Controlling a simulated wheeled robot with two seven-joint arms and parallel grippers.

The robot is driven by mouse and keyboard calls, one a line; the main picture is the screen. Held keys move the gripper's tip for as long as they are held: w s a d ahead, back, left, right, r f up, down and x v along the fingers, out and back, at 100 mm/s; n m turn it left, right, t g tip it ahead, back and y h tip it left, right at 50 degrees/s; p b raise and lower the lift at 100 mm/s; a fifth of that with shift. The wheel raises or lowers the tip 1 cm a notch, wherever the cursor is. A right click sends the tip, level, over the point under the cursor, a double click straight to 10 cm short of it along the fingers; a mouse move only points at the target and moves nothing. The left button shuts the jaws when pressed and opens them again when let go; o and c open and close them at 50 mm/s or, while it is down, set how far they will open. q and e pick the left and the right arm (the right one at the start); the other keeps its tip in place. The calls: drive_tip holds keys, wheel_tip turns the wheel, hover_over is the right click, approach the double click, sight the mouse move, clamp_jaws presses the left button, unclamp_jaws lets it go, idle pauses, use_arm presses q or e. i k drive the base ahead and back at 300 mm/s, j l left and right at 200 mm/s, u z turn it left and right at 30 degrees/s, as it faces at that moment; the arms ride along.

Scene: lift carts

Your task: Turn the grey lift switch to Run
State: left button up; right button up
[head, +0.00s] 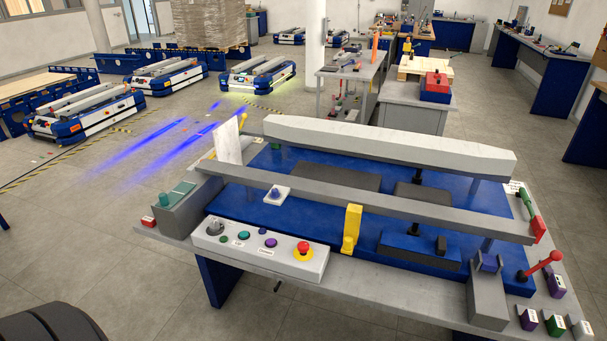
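The grey switch (215,228) is a round knob at the left end of a white control box (262,247) on the near edge of the bench. Its pointing direction and label are too small to read. Small green and purple buttons and a red mushroom button on a yellow base (303,251) sit on the same box. Neither of my grippers is in view.
The grey-topped bench (385,290) carries a blue lift deck with long rails and a yellow upright block (352,229). A red-handled lever (541,265) and small labelled boxes stand at right.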

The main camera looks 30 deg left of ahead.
sight(214, 226)
drive_tip(key=u, duration=1.3)
